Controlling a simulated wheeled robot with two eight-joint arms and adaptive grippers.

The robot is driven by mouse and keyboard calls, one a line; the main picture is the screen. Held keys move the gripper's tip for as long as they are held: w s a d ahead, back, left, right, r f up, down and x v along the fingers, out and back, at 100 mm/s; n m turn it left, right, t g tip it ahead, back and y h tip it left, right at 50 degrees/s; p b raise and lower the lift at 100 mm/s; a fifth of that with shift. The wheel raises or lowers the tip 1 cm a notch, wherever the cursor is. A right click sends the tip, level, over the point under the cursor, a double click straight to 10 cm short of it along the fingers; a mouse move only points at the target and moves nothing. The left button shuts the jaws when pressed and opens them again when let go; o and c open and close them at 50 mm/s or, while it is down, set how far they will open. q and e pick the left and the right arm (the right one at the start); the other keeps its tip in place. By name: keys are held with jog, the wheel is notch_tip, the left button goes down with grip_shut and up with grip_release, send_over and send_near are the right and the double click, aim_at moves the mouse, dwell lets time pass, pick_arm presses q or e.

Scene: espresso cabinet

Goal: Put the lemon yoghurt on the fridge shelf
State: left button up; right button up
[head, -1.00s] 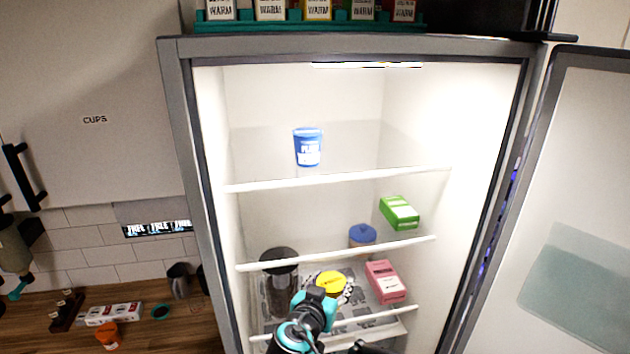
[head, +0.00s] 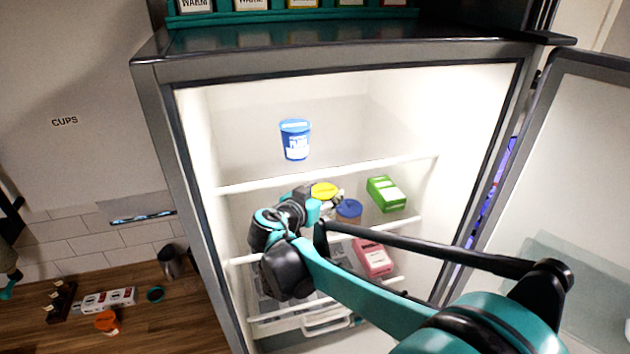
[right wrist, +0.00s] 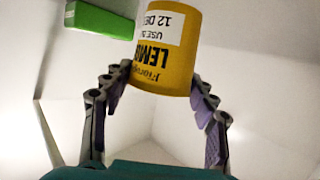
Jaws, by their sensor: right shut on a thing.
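My right gripper (head: 312,196) is inside the open fridge, shut on the lemon yoghurt, a yellow tub whose lid (head: 324,190) shows in the head view. The right wrist view shows the yellow lemon-labelled tub (right wrist: 165,50) between the two fingers (right wrist: 161,80). In the head view the tub is near the middle fridge shelf (head: 400,227), left of the blue-lidded jar; its base is hidden, so I cannot tell whether it touches anything. A blue-and-white tub (head: 295,141) stands on the upper fridge shelf (head: 260,185).
A green carton (head: 386,194) and the blue-lidded jar (head: 348,211) are on the middle shelf. A pink carton (head: 373,257) is lower down. The open fridge door (head: 590,160) is at the right. The upper shelf has clear room right of its tub.

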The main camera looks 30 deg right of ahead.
jog(key=shift+w+d, duration=0.25)
jog(key=shift+w, duration=0.7)
jog(key=shift+w+d+r, duration=0.1)
jog(key=shift+w+d, duration=0.2)
jog(key=shift+w, duration=0.6)
jog(key=w, duration=0.3)
jog(key=shift+d+p, duration=0.3)
jog(key=shift+p, duration=0.1)
jog(key=shift+w+f, duration=0.1)
jog(key=shift+f, duration=0.55)
jog(key=shift+w+f, duration=0.1)
jog(key=shift+f, duration=0.15)
jog(key=shift+s+r, duration=0.1)
jog(key=shift+s, duration=0.25)
jog(key=shift+f, duration=0.2)
jog(key=o, duration=1.3)
jog(key=shift+w, duration=0.15)
